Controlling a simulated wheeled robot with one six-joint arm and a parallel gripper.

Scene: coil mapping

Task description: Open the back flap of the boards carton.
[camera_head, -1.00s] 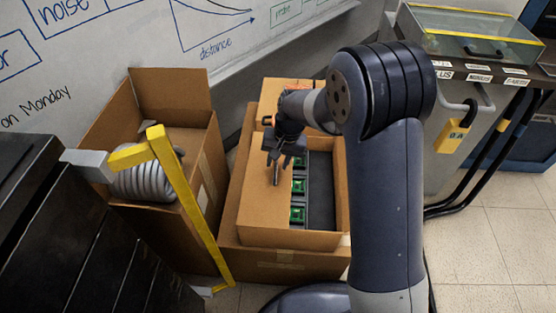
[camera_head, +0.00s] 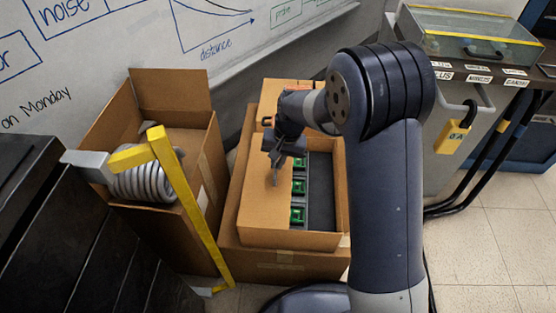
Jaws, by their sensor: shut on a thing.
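The boards carton (camera_head: 290,240) is an open brown box at the middle. Several green boards (camera_head: 297,215) show in a row in dark slots on its right side. A tan flap (camera_head: 258,205) covers the left part of its top. Another tan panel (camera_head: 285,88) shows at the back, partly hidden by my arm. My gripper (camera_head: 275,182) points down over the left flap, near its inner edge. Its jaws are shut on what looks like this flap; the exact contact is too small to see. My wrist hides part of the carton's far side.
A taller open carton (camera_head: 205,190) with a white coil (camera_head: 148,183) stands to the left, with a yellow frame (camera_head: 190,205) before it. Black cabinets (camera_head: 75,240) fill the left front. A whiteboard (camera_head: 120,50) is behind. A grey bench (camera_head: 450,100) with black cables stands right. Floor (camera_head: 490,250) is clear at right front.

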